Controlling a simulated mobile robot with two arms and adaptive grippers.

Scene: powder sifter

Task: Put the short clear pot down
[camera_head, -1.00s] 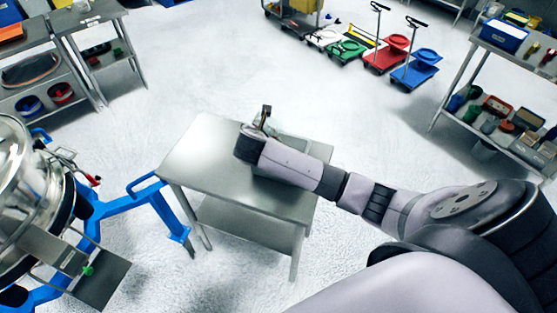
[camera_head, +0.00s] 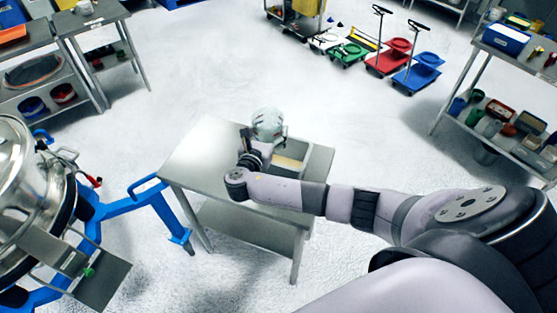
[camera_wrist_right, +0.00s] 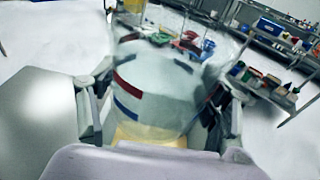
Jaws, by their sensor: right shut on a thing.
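The short clear pot (camera_head: 268,124) is a pale see-through vessel. It shows above the far edge of the steel table. My right gripper (camera_head: 262,146) is shut on it, and my arm comes in from the right over the table. In the right wrist view the pot (camera_wrist_right: 158,92) fills the middle, with red and blue marks on its side. The right gripper's fingers (camera_wrist_right: 160,112) are on both sides of it. I cannot tell whether its base touches anything. My left gripper is not in view.
The steel table (camera_head: 200,165) is bare on its left part. A shallow tray (camera_head: 291,162) with a beige inside lies at its right. A blue frame (camera_head: 125,205) with a metal vessel stands at the left. Shelves (camera_head: 500,100) and trolleys (camera_head: 418,72) are farther off.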

